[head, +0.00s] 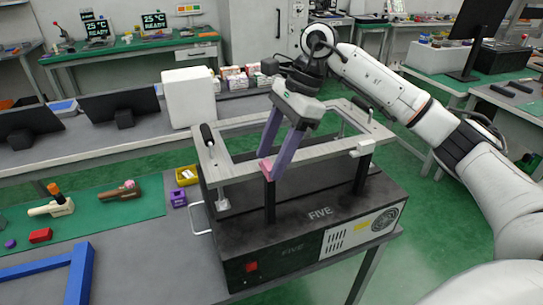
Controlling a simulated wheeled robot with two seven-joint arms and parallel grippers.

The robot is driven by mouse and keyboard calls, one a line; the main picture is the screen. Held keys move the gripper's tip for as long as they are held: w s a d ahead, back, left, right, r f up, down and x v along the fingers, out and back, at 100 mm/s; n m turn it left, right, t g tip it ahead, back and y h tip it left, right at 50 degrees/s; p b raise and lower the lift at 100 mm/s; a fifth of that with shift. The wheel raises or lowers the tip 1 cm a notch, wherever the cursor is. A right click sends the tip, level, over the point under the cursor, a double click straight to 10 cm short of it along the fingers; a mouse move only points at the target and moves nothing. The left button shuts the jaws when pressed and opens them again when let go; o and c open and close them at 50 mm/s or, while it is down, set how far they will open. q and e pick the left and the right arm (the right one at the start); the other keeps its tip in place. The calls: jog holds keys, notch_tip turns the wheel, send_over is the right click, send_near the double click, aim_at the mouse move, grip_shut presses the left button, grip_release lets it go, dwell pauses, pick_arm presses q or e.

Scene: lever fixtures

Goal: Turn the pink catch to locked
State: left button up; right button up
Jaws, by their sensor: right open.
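The pink catch (265,166) is a small piece on the near side of the grey frame on top of the black machine (300,228) marked FIVE. It sits at the top of a black post. My right gripper (271,166) reaches down from above with two purple fingers. Its fingers are apart, with the tips close around the pink catch. I cannot tell whether they touch it. The fingers partly hide the catch, so its exact position is unclear. My left gripper is not in view.
The grey frame (238,168) has a black-handled lever (207,135) at its left and a pale catch (366,147) at its right. A yellow bin (187,175) and a purple block (178,198) stand left of the machine. A green mat (95,215) holds small parts.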

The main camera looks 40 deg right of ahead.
jog(key=v, duration=0.9)
jog(key=shift+r, duration=0.4)
jog(key=shift+d+f, duration=0.1)
